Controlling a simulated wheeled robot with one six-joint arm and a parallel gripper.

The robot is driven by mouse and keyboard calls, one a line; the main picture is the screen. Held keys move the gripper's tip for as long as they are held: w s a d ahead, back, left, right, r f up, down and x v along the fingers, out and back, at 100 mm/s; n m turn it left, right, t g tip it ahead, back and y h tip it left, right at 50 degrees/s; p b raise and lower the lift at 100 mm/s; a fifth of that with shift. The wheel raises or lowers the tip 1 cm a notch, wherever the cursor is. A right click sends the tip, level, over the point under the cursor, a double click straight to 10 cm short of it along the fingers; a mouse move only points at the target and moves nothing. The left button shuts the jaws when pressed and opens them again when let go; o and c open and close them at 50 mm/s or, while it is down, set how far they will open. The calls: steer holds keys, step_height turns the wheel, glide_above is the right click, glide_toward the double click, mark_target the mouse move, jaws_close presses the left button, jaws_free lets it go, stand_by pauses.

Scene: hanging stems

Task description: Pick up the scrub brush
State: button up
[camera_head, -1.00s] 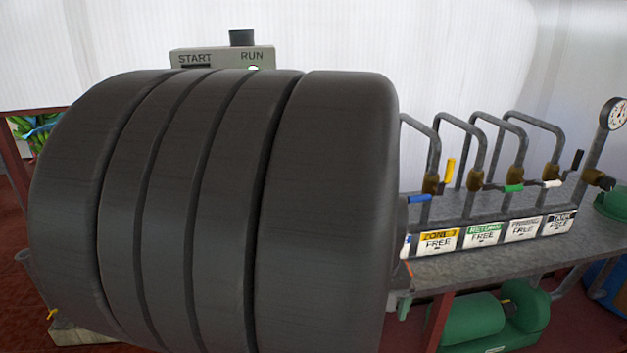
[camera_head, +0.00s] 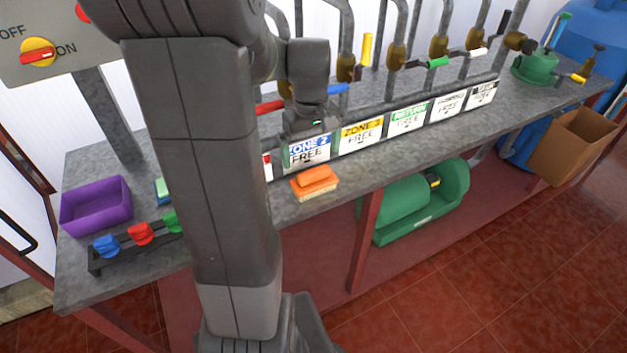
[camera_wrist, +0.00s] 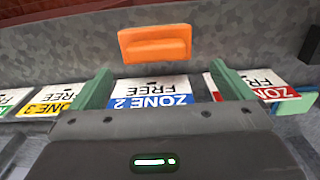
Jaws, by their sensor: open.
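The scrub brush (camera_head: 314,183) has an orange back and pale bristles. It lies on the grey bench top near its front edge, before the Zone 2 and Zone 3 signs. In the wrist view the brush (camera_wrist: 155,44) lies beyond the fingertips, roughly centred between them. My gripper (camera_wrist: 158,82) is open and empty, with its two green fingers apart and not touching the brush. In the head view my gripper end (camera_head: 308,125) hangs above the bench behind the brush; its fingers are hard to make out there.
A row of zone signs (camera_head: 361,136) and upright pipes with coloured valve handles stands behind the brush. A purple tray (camera_head: 96,205) and a rack with coloured knobs (camera_head: 141,233) are at the left. A cardboard box (camera_head: 577,145) hangs at the right end. My arm hides part of the bench.

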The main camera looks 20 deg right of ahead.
mark_target(314, 170)
steer(key=shift+d+f, duration=0.15)
steer(key=shift+f, duration=1.45)
steer(key=shift+d+f, duration=0.15)
steer(key=shift+f, duration=1.45)
steer(key=c, duration=1.1)
